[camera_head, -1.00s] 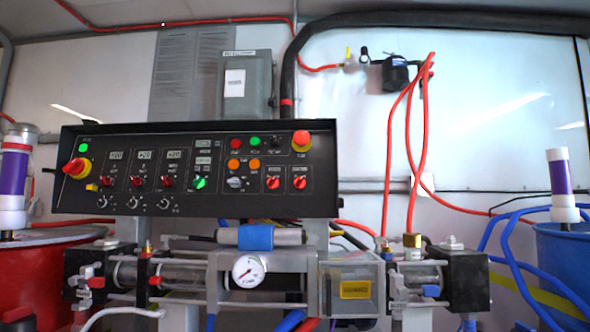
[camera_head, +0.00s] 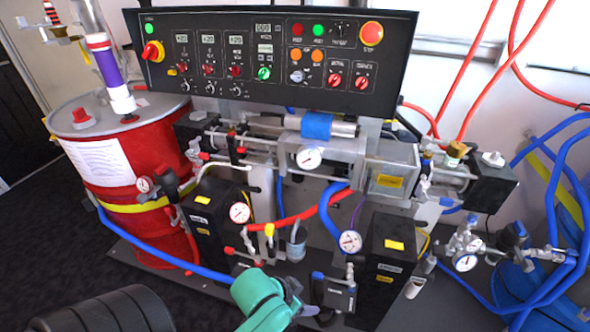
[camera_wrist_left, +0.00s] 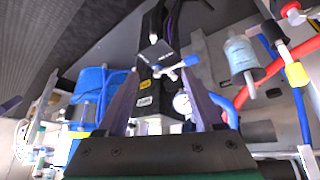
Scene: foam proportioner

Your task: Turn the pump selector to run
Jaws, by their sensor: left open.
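The black control panel (camera_head: 270,52) stands at the top centre of the head view. Its lower rows carry red knobs, a green knob (camera_head: 264,73) and a grey knob (camera_head: 296,76). The labels are too small to tell which one is the pump selector. My left gripper (camera_head: 309,310) is at the bottom of the head view on a teal wrist, well below the panel and in front of the pump machinery. In the left wrist view the left gripper (camera_wrist_left: 162,78) is open, with nothing held between its fingers. My right gripper is in no view.
A red drum (camera_head: 125,160) stands left, and blue hoses (camera_head: 540,230) hang at the right. Pressure gauges, valves and pump housings (camera_head: 395,260) crowd the space below the panel. A dark wheel-like object (camera_head: 105,312) is at bottom left. The space directly before the panel looks clear.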

